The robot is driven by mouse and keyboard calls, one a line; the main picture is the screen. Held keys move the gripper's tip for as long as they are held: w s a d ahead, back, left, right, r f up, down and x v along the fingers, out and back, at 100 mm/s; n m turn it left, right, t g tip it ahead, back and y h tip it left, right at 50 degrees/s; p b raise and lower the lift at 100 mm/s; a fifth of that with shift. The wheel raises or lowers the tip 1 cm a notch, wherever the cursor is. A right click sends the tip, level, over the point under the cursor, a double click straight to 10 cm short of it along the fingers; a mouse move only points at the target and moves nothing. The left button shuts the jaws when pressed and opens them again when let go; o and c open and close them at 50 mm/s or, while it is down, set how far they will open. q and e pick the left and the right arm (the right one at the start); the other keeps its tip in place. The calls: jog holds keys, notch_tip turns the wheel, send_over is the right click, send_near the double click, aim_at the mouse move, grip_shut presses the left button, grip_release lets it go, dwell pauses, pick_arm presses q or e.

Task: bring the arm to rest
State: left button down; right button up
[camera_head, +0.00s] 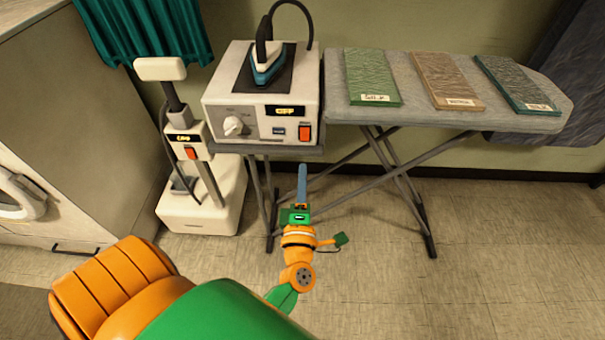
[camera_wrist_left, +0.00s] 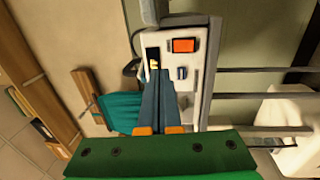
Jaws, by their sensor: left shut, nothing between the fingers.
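My left gripper (camera_head: 302,172) is shut and empty, its blue-grey fingers pointing away from me, just below the front of the iron station in the head view. In the left wrist view my closed fingers (camera_wrist_left: 162,95) overlap the station's front panel (camera_wrist_left: 174,28); how far apart they are I cannot tell. The white iron station (camera_head: 251,130) has a round knob (camera_head: 233,126), a display reading OFF (camera_head: 285,111) and an orange-red switch (camera_head: 304,132), also seen in the wrist view (camera_wrist_left: 185,45). My right gripper is in neither view.
A teal iron (camera_head: 266,67) rests on the station. The grey ironing board (camera_head: 412,114) holds a green cloth (camera_head: 370,76), a brown cloth (camera_head: 446,80) and a teal cloth (camera_head: 515,84). A white steamer (camera_head: 202,207) stands left. Open floor (camera_head: 385,285) lies right of my arm.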

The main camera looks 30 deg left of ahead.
pick_arm(q)
jog(key=shift+w+f, duration=0.1)
jog(key=s+d+f+m+g+h+p, duration=0.2)
jog(key=d+f+m+h, duration=0.3)
jog(key=f+m, duration=0.35)
jog(key=s+d+f+m+g+h+p, duration=0.1)
jog(key=s+d+f+m+g+h, duration=0.15)
jog(key=d+f+m+h, duration=0.55)
jog(key=s+a+f+m+g+y, duration=0.1)
jog(key=s+a+f+m+g, duration=0.1)
jog(key=s+f, duration=0.3)
jog(key=s+a+f+m+g+y+p, duration=0.1)
jog(key=s+a+f+m+g, duration=0.2)
jog(key=s, duration=1)
jog(key=s+a+f+m+g+y+p, duration=0.1)
jog(key=s+a+f+m+g, duration=0.2)
jog(key=s+f+m+g, duration=0.2)
jog(key=s+f+g, duration=0.1)
jog(key=s+f, duration=0.2)
jog(key=s, duration=0.1)
jog(key=shift+a+f, duration=0.15)
jog(key=shift+a, duration=0.05)
